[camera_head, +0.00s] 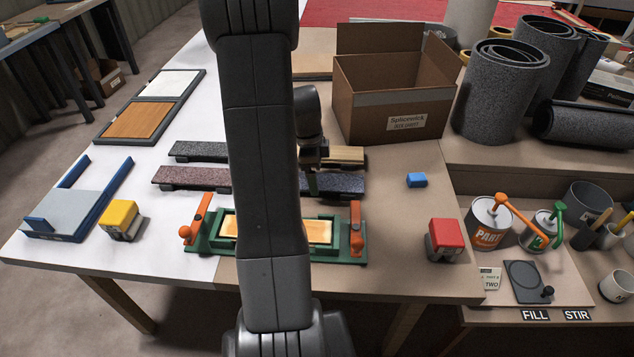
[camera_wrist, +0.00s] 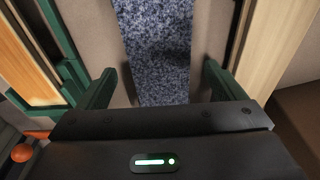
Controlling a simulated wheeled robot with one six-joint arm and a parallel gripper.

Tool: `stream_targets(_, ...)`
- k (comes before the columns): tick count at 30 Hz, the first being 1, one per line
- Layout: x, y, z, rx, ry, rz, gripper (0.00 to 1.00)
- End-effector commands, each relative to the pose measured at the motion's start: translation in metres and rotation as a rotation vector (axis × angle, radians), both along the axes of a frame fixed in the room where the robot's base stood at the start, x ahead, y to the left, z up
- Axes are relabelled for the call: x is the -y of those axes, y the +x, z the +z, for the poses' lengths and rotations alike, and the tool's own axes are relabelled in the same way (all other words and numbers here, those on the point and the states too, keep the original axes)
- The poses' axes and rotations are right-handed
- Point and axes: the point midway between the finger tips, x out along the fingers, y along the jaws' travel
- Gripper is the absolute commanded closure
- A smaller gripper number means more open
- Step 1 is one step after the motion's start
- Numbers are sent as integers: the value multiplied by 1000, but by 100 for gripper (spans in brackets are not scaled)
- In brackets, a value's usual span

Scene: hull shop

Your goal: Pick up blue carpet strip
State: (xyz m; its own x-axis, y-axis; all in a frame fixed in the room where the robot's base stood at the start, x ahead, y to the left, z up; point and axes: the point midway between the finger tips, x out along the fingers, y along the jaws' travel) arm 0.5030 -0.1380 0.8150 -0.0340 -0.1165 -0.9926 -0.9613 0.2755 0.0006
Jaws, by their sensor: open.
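The blue carpet strip (camera_head: 340,184) is a speckled dark blue piece lying on the workbench, just behind the green clamp frame and partly hidden by my arm. In the wrist view the blue carpet strip (camera_wrist: 158,45) runs up and down the picture. My gripper (camera_wrist: 160,82) is open, with one finger on each side of the strip and a gap on both sides. In the head view my arm hides most of the gripper.
The green frame (camera_head: 275,250) with orange clamps stands just in front. A light wooden strip (camera_head: 345,154) lies behind. Grey (camera_head: 200,150) and reddish (camera_head: 190,176) strips lie left.

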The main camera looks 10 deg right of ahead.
Motion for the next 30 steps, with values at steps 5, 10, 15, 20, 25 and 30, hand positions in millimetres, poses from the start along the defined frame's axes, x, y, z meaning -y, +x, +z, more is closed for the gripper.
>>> stream_targets(5, 1, 0, -10, 0, 0, -1, 11)
stream_targets(10, 1, 0, -10, 1, 0, -1, 11)
stream_targets(15, 1, 0, -10, 1, 1, -1, 44)
stream_targets(20, 1, 0, -10, 1, 1, -1, 60)
stream_targets(25, 1, 0, -9, 1, 1, -1, 60)
stream_targets(30, 2, 1, 10, 5, 0, -1, 60)
